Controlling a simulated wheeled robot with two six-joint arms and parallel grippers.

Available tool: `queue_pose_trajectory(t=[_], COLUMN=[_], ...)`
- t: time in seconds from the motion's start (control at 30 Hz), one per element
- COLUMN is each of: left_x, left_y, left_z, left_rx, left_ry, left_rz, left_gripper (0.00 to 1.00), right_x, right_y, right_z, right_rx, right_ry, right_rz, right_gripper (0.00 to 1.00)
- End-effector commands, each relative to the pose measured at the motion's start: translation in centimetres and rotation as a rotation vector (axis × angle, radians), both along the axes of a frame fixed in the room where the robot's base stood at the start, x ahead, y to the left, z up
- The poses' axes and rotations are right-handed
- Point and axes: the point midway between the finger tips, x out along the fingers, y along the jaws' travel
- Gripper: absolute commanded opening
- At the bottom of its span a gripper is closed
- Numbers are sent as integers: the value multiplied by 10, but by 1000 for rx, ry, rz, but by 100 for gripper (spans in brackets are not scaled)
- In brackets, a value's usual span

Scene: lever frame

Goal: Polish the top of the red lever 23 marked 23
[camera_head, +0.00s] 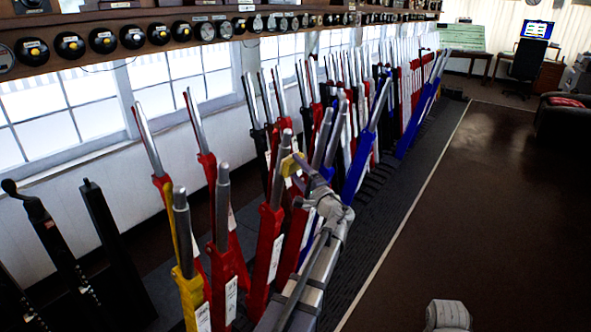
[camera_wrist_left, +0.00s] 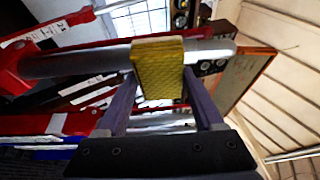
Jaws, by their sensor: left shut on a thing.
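My left gripper (camera_head: 298,166) is shut on a yellow pad (camera_wrist_left: 159,69), which also shows in the head view (camera_head: 290,165). The pad overlaps the bare metal handle of a red lever (camera_head: 268,240), a little below its rounded tip. In the left wrist view the silver handle (camera_wrist_left: 80,62) passes behind the pad, and its tip pokes out at the right. The pad appears to be against the handle, but firm contact cannot be judged. The number on the lever's white plate is too small to read.
Red, yellow-and-red, black and blue levers (camera_head: 363,155) stand close around in a long row. A wooden shelf (camera_head: 150,18) with round instruments runs above the windows. The brown floor (camera_head: 480,200) at right is clear, with an armchair (camera_head: 563,125) beyond.

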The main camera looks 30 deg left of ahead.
Motion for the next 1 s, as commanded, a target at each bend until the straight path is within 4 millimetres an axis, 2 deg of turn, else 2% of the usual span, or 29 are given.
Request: queue_pose_trajectory(t=[0.07,0.37,0.8,1.0], left_x=[0,0,-1,-1], left_y=[-2,-3,-7,-7], left_z=[10,12,47,47], left_rx=[0,0,0,0], left_ry=[0,0,0,0], left_rz=[0,1,1,2], left_gripper=[14,14,14,14], right_x=[0,0,0,0], right_y=[0,0,0,0], right_z=[10,12,47,46], right_rx=[0,0,0,0], right_ry=[0,0,0,0], right_rz=[0,0,0,0], right_gripper=[99,99,99,99])
